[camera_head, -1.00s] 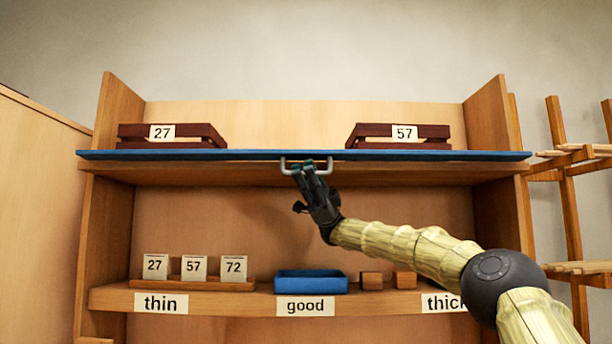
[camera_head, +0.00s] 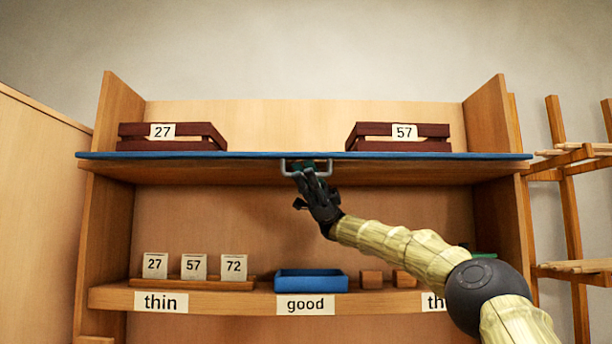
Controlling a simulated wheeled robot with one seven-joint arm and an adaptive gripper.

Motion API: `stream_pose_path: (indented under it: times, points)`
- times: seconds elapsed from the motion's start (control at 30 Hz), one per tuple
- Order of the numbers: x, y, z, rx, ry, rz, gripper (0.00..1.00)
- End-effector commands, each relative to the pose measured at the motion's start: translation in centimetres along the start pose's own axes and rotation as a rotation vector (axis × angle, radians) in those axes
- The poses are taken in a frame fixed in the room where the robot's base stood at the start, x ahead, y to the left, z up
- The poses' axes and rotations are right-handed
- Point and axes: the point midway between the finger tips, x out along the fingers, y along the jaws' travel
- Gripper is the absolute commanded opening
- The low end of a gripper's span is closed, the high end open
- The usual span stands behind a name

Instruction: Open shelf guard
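The shelf guard (camera_head: 200,155) is a long blue board, seen nearly edge-on as a thin strip across the front of the upper shelf. A grey U-shaped handle (camera_head: 285,167) hangs at its middle, below the blue edge. My gripper (camera_head: 310,167) reaches up from below right and is at the handle. Its teal fingertips show within the handle's loop, partly hidden by the handle. I cannot tell whether the fingers are closed on the bar.
Dark red crates marked 27 (camera_head: 205,144) and 57 (camera_head: 368,145) stand above the guard. The lower shelf (camera_head: 225,300) holds numbered cards (camera_head: 194,266), a blue tray (camera_head: 311,291) and small wooden blocks (camera_head: 371,279). A wooden rack (camera_head: 560,135) stands at right.

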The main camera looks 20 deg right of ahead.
Motion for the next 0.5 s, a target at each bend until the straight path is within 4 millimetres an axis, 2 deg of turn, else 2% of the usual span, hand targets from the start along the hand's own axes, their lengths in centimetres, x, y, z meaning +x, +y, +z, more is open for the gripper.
stream_pose_path:
  times: [0.3, 0.5]
  points:
    - [-0.1, 0.0, 0.0, 0.0, 0.001, 0.0, 0.21]
    - [-1.2, 0.0, 0.0, -0.002, 0.002, 0.001, 0.21]
